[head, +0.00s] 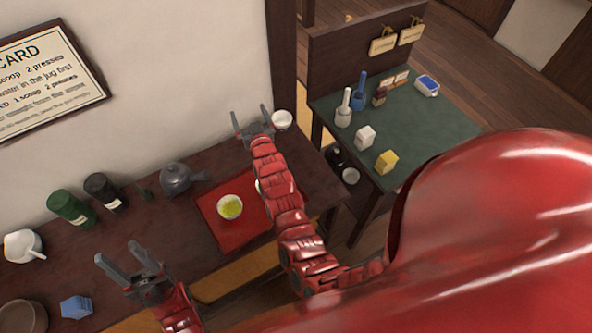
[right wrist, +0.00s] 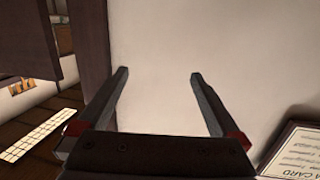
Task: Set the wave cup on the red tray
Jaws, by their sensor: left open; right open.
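The red tray (head: 212,214) lies on the dark table, partly hidden by my right arm. A bowl with yellow-green contents (head: 230,207) stands on it. A small white cup (head: 281,121) stands at the table's far right end; I cannot make out a wave pattern, so I cannot tell if it is the wave cup. My right gripper (head: 250,113) is open and empty, just left of this cup. In the right wrist view its open fingers (right wrist: 158,75) face a bare wall. My left gripper (head: 115,252) is open and empty over the table's front left.
A grey teapot (head: 176,179), a green canister (head: 70,208) and a black canister (head: 104,190) stand left of the tray. A white jug (head: 22,246) and a blue block (head: 76,307) are farther left. A green table (head: 430,130) with bottles and blocks stands right.

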